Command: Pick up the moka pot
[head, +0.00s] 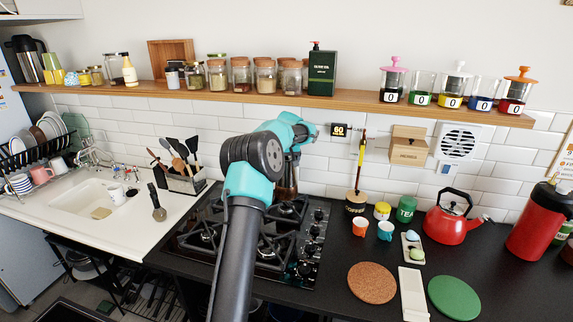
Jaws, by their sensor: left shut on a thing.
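My left arm reaches in over the hob (222,210), and its teal gripper (291,158) is at the hob's back right, near the tiled wall. The gripper is shut on a dark brownish object, which appears to be the moka pot (286,185). It stands upright over or on the back right burner. The gripper and arm hide much of it. I cannot tell whether it touches the grate. My right gripper is not in view.
A red kettle (450,222), small cups and jars, a cork mat (372,283) and a green mat (454,298) are on the counter to the right. A utensil holder (183,180) stands left of the hob. A shelf of jars (160,91) runs above.

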